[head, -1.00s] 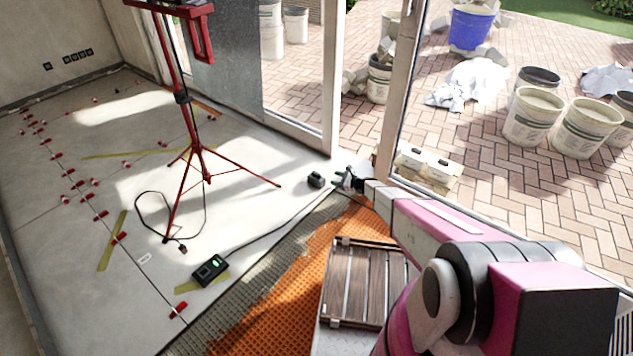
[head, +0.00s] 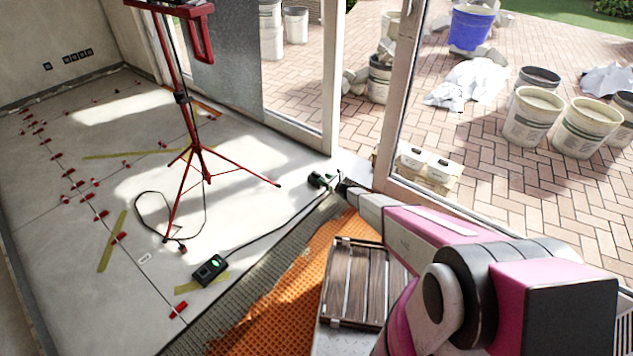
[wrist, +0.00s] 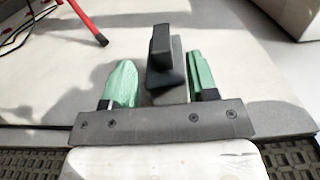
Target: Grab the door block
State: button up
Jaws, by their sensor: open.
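The door block (head: 316,179) is a small dark block on the pale tiled floor near the door frame. In the wrist view the dark grey block (wrist: 163,48) has a raised upright part and stands between the two green fingers. My gripper (head: 330,181) reaches it from the right in the head view. In the wrist view my gripper (wrist: 160,78) is open, with a finger on either side of the block. The right finger is close to the block, with a wider gap on the left. The block's near lower end is partly hidden by the gripper's dark bar.
A red tripod (head: 203,150) stands on the tiles to the left, and one leg shows in the wrist view (wrist: 88,20). A dark device (head: 210,270) with a cable lies nearer. The door frame (head: 397,100) rises close to my arm. Orange matting (head: 290,290) borders the tiles.

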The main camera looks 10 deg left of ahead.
aim_at(319, 174)
jog(key=x, duration=0.4)
jog(key=shift+w+a, duration=0.25)
jog(key=shift+w, duration=0.05)
jog(key=shift+r, duration=0.1)
grip_shut()
jog(key=shift+r, duration=0.1)
